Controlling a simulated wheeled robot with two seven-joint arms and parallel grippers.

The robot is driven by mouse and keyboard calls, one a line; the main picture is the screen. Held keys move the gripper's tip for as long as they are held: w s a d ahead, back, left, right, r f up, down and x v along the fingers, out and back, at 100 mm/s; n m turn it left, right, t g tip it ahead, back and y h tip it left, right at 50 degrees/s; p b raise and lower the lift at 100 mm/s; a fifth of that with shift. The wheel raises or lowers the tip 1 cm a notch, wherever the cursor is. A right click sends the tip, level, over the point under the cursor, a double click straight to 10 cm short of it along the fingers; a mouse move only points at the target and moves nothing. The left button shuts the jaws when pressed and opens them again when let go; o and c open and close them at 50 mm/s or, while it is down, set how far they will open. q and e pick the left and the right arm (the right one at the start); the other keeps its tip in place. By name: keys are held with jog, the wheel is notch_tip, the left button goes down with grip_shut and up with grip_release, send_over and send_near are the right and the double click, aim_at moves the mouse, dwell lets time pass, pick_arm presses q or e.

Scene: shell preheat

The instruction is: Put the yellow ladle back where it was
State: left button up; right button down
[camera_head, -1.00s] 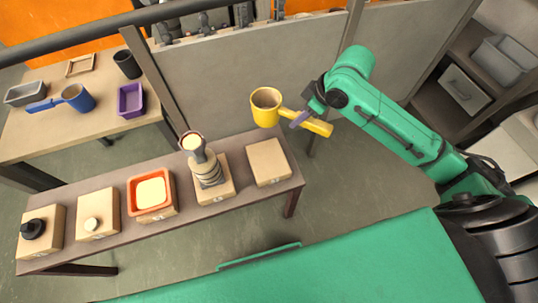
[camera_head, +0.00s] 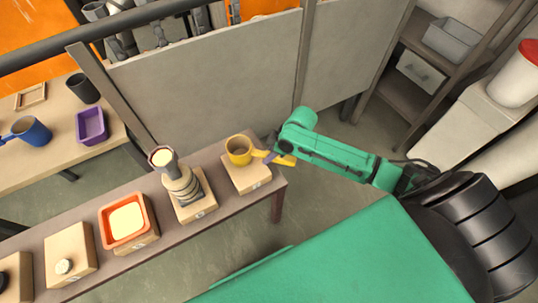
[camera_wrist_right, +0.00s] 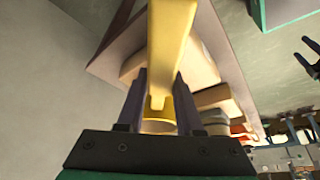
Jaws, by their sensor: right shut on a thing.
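The yellow ladle (camera_head: 239,152) is at the right end of the long bench in the head view, cup upright, over the rightmost wooden block (camera_head: 248,180). I cannot tell whether the cup rests on the block or is just above it. My right gripper (camera_head: 272,158) is shut on the ladle's handle, to the right of the cup. In the right wrist view the yellow handle (camera_wrist_right: 173,40) runs between the two fingers of my right gripper (camera_wrist_right: 158,85), with part of the cup below it. My left gripper is not in view.
A dark funnel-shaped piece on a coiled stand (camera_head: 181,184) is close left of the ladle. An orange tray (camera_head: 105,236) and more blocks are further left. A table at the left holds a blue ladle (camera_head: 30,130) and a purple tray (camera_head: 78,131). A grey panel stands behind the bench.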

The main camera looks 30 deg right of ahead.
jog(key=c, duration=0.6)
grip_release()
jog(key=shift+s, duration=0.1)
jog(key=shift+o, duration=0.2)
jog(key=shift+d+r, duration=0.1)
jog(key=shift+r, duration=0.2)
jog(key=p+v, duration=0.2)
jog(key=v, duration=0.9)
jog(key=shift+r, duration=0.25)
